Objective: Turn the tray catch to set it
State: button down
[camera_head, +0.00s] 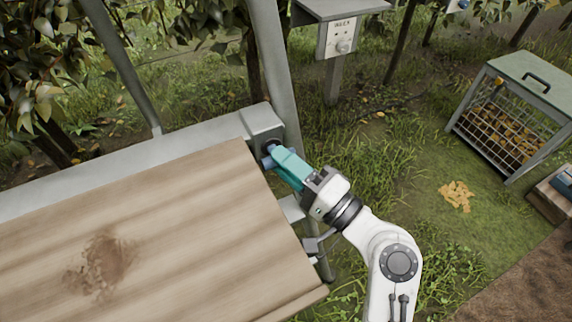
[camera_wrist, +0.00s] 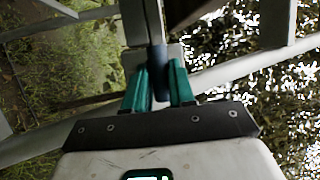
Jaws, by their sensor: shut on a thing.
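The tray catch shows as a dark blue-grey knob or handle (camera_wrist: 160,75) between the teal fingers in the wrist view. In the head view a small blue part of the catch (camera_head: 268,161) shows beside the fingertips, at the grey metal housing (camera_head: 263,122) on the frame's corner. My gripper (camera_head: 276,156) reaches in from the lower right, and its teal fingers are shut on the catch; it also shows in the wrist view (camera_wrist: 158,85). The fingers hide most of the catch, so its exact angle cannot be told. The wooden tray (camera_head: 190,215) lies just left of the gripper.
A grey post (camera_head: 275,60) rises right behind the housing. A wire crate (camera_head: 505,125) with a green lid and yellowish contents stands on the right. Open grass (camera_head: 400,165) lies between them.

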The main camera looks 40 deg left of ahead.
jog(key=c, duration=1)
grip_release()
jog(key=shift+o, duration=0.2)
jog(key=d+f, duration=0.2)
jog(key=d, duration=0.8)
jog(key=shift+d, duration=0.35)
